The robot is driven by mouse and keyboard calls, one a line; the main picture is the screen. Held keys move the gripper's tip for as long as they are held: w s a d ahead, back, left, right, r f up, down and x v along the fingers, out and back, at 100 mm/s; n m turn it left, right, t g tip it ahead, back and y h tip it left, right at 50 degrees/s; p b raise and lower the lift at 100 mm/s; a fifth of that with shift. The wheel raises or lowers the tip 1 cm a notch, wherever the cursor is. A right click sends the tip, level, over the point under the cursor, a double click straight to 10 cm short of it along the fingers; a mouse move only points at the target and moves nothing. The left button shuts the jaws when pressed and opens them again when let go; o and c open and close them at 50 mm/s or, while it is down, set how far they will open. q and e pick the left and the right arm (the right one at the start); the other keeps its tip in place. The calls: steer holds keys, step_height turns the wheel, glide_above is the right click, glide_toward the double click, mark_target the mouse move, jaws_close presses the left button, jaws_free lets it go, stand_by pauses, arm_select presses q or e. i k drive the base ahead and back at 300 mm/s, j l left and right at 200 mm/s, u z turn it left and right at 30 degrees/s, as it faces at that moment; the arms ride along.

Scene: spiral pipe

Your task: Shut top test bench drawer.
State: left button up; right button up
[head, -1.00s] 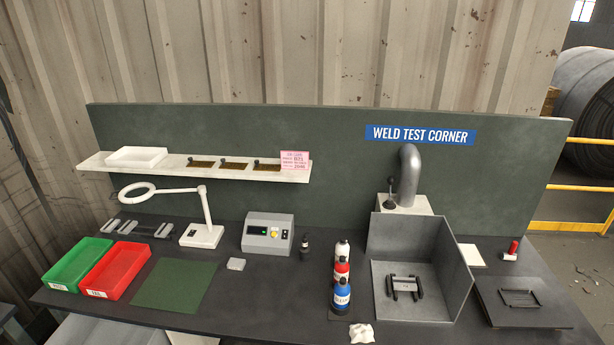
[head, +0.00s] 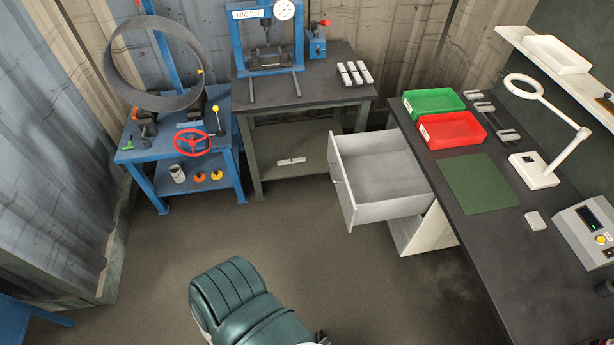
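The grey top drawer (head: 385,172) of the test bench is pulled out to the left, from under the left end of the dark bench top (head: 520,250). Its inside is visible and looks empty. The drawer front (head: 342,182) faces left, with a handle on its outer side. The pale cabinet (head: 428,232) shows below the drawer, under the bench. Neither of my grippers is in view.
A dark green padded, seat-like shape (head: 240,300) is at the bottom. A blue cart (head: 180,150) with a red wheel and a press table (head: 300,100) stand behind. Green (head: 433,102) and red (head: 450,131) trays sit on the bench. Floor left of the drawer is clear.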

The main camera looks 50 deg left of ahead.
mark_target(376, 175)
steer(key=u, duration=1.35)
